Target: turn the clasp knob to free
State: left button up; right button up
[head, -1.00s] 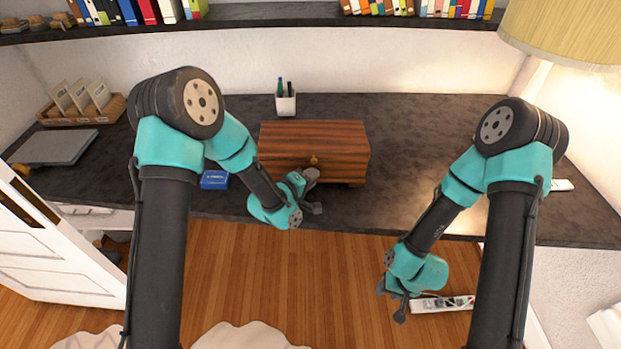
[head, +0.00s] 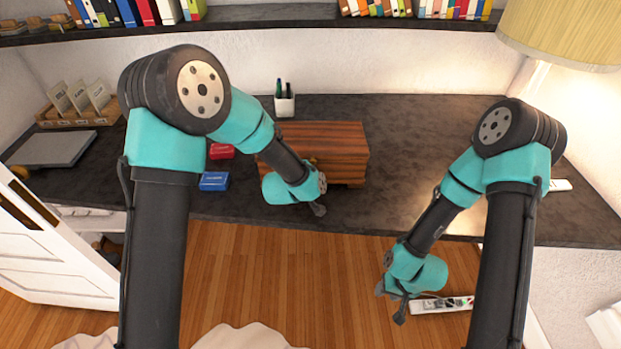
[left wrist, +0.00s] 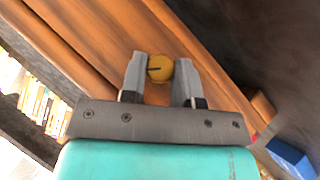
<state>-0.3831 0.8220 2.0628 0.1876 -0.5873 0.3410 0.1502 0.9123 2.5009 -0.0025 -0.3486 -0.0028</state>
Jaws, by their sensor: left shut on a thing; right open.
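The wooden chest (head: 335,150) stands on the dark desk, its striped front towards me. Its round brass clasp knob (left wrist: 160,67) shows in the left wrist view, with a dark line across its face. My left gripper (left wrist: 160,78) is shut on the knob, one finger on each side of it. In the head view my left wrist and hand (head: 318,205) are in front of the chest and cover most of the knob. My right gripper (head: 392,305) is open and empty, beyond the desk's front edge over the floor.
A red box (head: 221,151) and a blue box (head: 214,181) lie left of the chest. A pen cup (head: 284,103) stands behind it. A lamp (head: 565,35) is at the right.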

pick_arm(q)
jog(key=shift+d+r+m+g+y, duration=0.1)
jog(key=shift+d+m+g+y, duration=0.1)
jog(key=shift+m+y, duration=0.6)
jog(key=shift+d+m+g+y, duration=0.1)
jog(key=shift+m+g+y, duration=0.15)
jog(key=shift+y, duration=0.95)
jog(key=shift+d+m+y, duration=0.15)
jog(key=shift+m+y, duration=0.8)
jog(key=shift+y, duration=0.75)
jog(key=o, duration=0.9)
jog(key=shift+o, duration=0.2)
jog(key=v, duration=1.7)
jog(key=shift+s+d, duration=0.15)
jog(key=shift+d, duration=0.05)
